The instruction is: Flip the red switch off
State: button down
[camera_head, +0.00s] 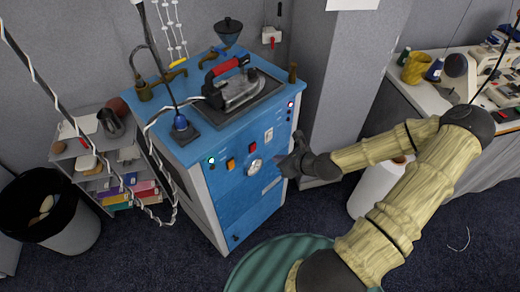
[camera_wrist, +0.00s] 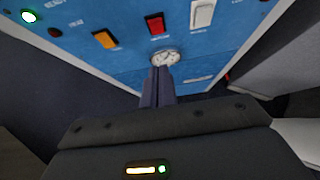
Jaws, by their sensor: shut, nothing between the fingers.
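The red switch (camera_wrist: 155,23) is a rocker on the blue front panel of the ironing station, near the top of the wrist view. It also shows small in the head view (camera_head: 252,148). Its rocker position is too small to tell. An orange switch (camera_wrist: 105,39) is to its left, a white switch (camera_wrist: 202,13) to its right, and a round dial (camera_wrist: 165,57) below it. My gripper (camera_wrist: 158,70) is shut and empty, its tips appearing just below the dial in the wrist view. In the head view my gripper (camera_head: 284,165) is at the panel's right side; contact cannot be told.
A green lamp (camera_wrist: 29,16) glows at the panel's left. An iron (camera_head: 238,90) rests on top of the blue cabinet (camera_head: 215,205). A grey pillar (camera_head: 325,90) stands close to its right, and a white cylinder (camera_head: 374,190) is beneath my arm.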

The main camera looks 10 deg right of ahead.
aim_at(254, 149)
jog(key=x, duration=0.3)
jog(key=r+p+x, duration=0.1)
jog(key=x, duration=0.2)
jog(key=w+p+x, duration=0.1)
jog(key=x, duration=0.1)
jog(key=shift+w+a+r, duration=0.1)
jog(key=shift+w+a, duration=0.2)
jog(key=shift+a, duration=0.2)
jog(key=shift+w+a+p, duration=0.25)
jog(key=shift+w+p, duration=0.1)
jog(key=shift+w, duration=0.15)
